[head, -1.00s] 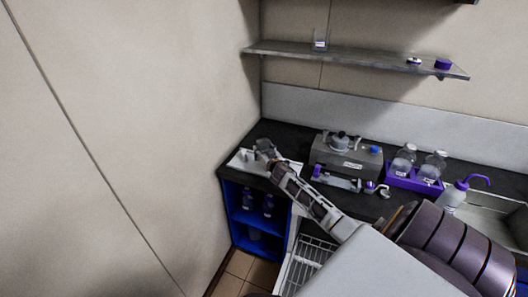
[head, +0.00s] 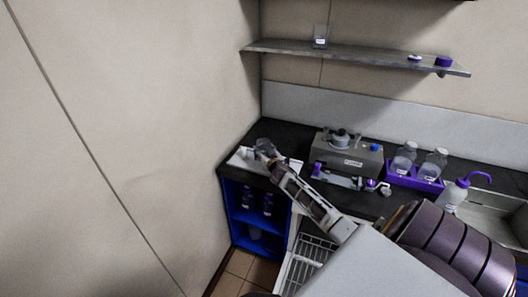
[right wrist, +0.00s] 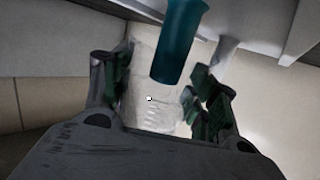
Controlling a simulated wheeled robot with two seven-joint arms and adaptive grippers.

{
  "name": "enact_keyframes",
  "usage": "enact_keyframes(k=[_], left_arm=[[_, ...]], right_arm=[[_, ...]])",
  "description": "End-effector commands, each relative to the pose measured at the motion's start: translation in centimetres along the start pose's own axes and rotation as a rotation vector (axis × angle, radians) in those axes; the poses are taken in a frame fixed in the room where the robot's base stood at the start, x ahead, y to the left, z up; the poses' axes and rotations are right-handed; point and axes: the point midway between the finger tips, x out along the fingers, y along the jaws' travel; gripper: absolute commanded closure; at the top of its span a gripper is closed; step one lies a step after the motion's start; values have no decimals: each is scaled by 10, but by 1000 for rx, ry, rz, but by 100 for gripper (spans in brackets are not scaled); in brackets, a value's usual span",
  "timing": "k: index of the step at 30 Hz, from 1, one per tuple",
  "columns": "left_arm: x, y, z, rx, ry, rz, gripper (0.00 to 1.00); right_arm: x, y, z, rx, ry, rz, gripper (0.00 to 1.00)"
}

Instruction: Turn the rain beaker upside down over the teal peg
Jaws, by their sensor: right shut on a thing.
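My right gripper (head: 267,148) is over the white peg base (head: 242,160) at the counter's left end. In the right wrist view my right gripper (right wrist: 155,100) is shut on the clear rain beaker (right wrist: 147,104), with a finger on each side of it. The teal peg (right wrist: 179,42) comes down from the top of that view and overlaps the beaker; I cannot tell whether its end is inside. In the head view the beaker (head: 264,143) is a small grey shape at the gripper, and the teal peg cannot be made out. My left gripper is not in view.
A pale peg (right wrist: 225,50) stands beside the teal one. On the counter are a grey machine (head: 345,154), a purple rack (head: 402,178) with two bottles and a wash bottle (head: 454,194). A wall closes the left side, and a shelf (head: 350,54) hangs above.

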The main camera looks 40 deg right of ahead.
Motion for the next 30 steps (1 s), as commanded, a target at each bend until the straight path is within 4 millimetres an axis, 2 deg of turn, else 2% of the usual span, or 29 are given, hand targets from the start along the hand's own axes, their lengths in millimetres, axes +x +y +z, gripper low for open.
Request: enact_keyframes(k=[1,2,6,8,22,30], left_arm=[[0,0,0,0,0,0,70],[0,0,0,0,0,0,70],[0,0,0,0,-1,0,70],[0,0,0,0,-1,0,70],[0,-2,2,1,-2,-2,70],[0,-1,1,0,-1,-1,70]], right_arm=[[-1,0,7,1,-10,0,70],[-1,0,7,1,-10,0,40],[-1,0,8,1,-11,1,22],[-1,0,8,1,-12,1,16],[-3,0,10,1,-14,1,16],[-15,0,8,1,-10,1,16]])
